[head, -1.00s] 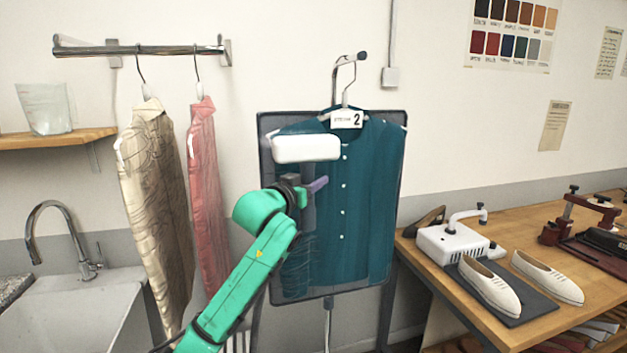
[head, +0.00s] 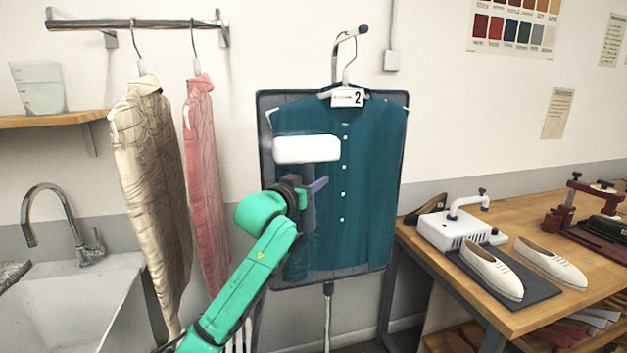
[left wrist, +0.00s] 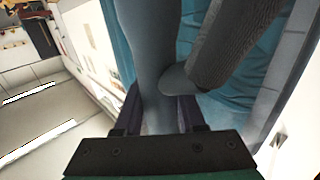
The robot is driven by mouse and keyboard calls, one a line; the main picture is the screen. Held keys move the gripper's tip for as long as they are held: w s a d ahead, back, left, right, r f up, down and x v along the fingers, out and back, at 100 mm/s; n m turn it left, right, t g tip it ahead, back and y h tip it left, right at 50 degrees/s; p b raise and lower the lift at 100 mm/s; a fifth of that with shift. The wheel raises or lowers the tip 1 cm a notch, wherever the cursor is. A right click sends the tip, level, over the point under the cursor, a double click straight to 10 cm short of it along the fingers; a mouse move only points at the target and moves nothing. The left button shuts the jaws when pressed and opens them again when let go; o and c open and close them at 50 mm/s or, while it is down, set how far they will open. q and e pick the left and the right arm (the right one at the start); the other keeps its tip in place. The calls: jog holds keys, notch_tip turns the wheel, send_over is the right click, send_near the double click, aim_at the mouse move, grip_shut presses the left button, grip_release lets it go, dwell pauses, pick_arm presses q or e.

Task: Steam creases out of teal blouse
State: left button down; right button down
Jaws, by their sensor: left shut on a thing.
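The teal blouse (head: 372,190) hangs upright on a hanger in front of a dark board (head: 265,130), with a "2" tag at its collar. My left gripper (head: 310,188) is shut on the steamer, whose white head (head: 307,149) lies across the upper left of the blouse. I cannot tell whether the head touches the cloth. In the left wrist view the steamer's grey handle (left wrist: 150,65) runs between the fingers, with teal cloth (left wrist: 235,75) behind. The head and arm hide part of the blouse's left side. My right gripper is out of view.
A wooden bench (head: 450,275) with white shoes and a white device (head: 455,230) stands on the right.

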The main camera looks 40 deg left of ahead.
aim_at(313, 205)
pick_arm(q)
jog(key=shift+f+b, duration=2.15)
jog(key=shift+f, duration=1.05)
jog(key=shift+f+b, duration=1.65)
jog(key=shift+f, duration=0.95)
notch_tip(313, 205, down, 27)
jog(key=b, duration=1.5)
